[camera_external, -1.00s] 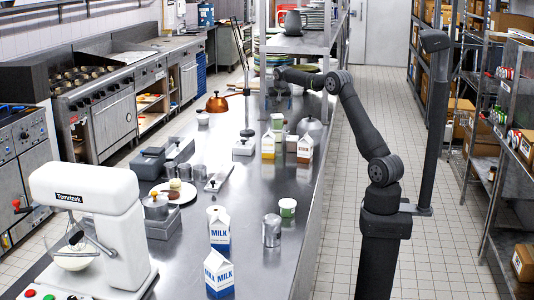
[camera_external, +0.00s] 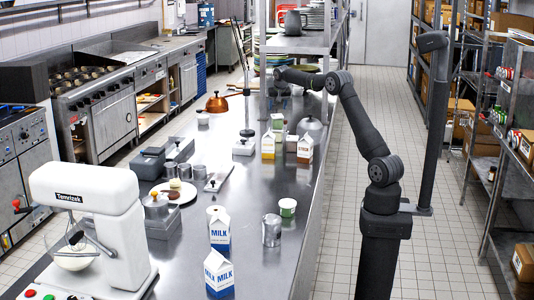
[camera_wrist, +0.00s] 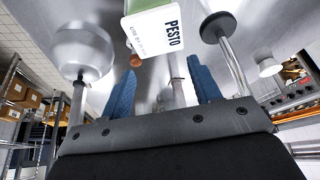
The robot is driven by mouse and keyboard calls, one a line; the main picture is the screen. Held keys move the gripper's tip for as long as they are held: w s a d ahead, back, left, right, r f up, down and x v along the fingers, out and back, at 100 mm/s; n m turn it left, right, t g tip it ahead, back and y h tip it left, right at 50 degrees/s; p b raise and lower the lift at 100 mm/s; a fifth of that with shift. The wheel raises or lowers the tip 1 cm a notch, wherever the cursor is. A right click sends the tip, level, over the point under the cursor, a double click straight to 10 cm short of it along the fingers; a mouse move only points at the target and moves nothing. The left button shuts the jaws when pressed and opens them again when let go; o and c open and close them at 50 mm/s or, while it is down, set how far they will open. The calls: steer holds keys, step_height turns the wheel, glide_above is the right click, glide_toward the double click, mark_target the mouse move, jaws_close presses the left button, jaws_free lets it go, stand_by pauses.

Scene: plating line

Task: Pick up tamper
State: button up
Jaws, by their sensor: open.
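No tamper can be named for certain. A small piece with a dark knob on a pale block (camera_external: 244,147), mid-counter in the external view, may be it; its shape is too small to tell. My gripper (camera_wrist: 163,88) is open, its two blue fingers apart, with nothing held between them. In the external view my gripper (camera_external: 277,98) is at the far part of the counter, below the shelf and behind the pale-block piece. Small grey shapes beyond the fingers in the wrist view are blurred.
A pesto carton (camera_wrist: 153,27) stands close to my fingers; it has a green top in the external view. A stock carton (camera_external: 305,149) and milk cartons (camera_external: 219,232) stand nearer the external camera.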

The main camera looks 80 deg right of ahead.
steer(key=shift+c, duration=0.2)
steer(key=s+d+n, duration=0.1)
steer(key=s+d, duration=0.4)
steer(key=d, duration=0.3)
glide_above(285, 125)
steer(key=shift+y, duration=0.3)
steer(key=f, duration=0.9)
steer(key=shift+s+a+f, duration=0.2)
steer(key=shift+s, duration=0.1)
steer(key=shift+a+x, duration=0.15)
steer(key=shift+x, duration=1.35)
steer(key=shift+a+x, duration=0.2)
steer(key=shift+x, duration=1.3)
steer(key=shift+s+f, duration=0.15)
steer(key=c, duration=1.1)
